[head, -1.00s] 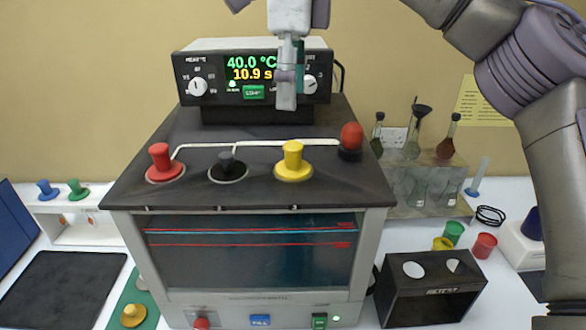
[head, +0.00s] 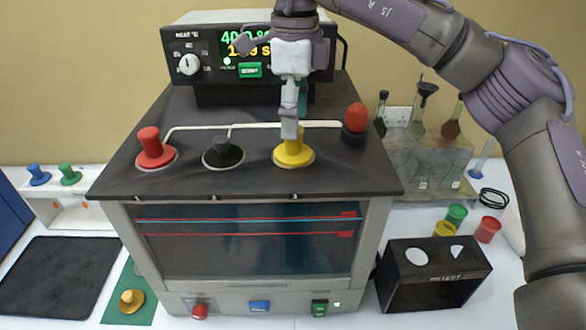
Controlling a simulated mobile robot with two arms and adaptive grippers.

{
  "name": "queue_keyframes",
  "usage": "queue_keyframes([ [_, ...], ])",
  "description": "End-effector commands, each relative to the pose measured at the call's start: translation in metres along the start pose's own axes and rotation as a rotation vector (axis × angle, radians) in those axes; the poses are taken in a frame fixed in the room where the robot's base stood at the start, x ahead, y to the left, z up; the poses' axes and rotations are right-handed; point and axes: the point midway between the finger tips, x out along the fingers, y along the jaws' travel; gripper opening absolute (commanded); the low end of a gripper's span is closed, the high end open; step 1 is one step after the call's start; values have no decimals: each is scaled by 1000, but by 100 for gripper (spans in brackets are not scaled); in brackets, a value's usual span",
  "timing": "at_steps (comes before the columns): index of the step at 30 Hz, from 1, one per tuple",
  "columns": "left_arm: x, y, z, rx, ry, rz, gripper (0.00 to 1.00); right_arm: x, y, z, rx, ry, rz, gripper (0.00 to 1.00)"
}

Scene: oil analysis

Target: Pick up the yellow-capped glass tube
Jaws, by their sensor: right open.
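The yellow-capped tube (head: 293,155) stands upright in the top of the bath machine, with only its cap and round flange showing; any glass below is hidden inside. My right gripper (head: 289,130) is open and points down right at the yellow cap, overlapping its top. I cannot tell whether the fingers touch the cap. My left gripper is not in view.
A red knob (head: 356,117) stands on the machine top right of the yellow cap. The control box (head: 190,40) is behind. A black two-hole rack (head: 432,294) is at right, with small coloured caps (head: 457,213) behind it. A black mat (head: 60,278) lies at left.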

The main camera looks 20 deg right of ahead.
Motion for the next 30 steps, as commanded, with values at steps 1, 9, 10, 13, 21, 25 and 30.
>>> queue_keyframes([
  [1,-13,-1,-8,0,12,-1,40,3,0,0,0,5,4,65],
  [9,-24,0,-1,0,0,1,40,36,1,1,1,1,1,65],
  [10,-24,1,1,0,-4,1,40,37,1,2,1,1,1,65],
  [13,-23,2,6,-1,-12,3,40,38,1,2,1,1,0,65],
  [21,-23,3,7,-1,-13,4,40,38,1,2,1,1,1,35],
  [25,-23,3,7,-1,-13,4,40,38,1,2,1,1,1,14],
  [30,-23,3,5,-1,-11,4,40,38,1,2,1,1,1,0],
])
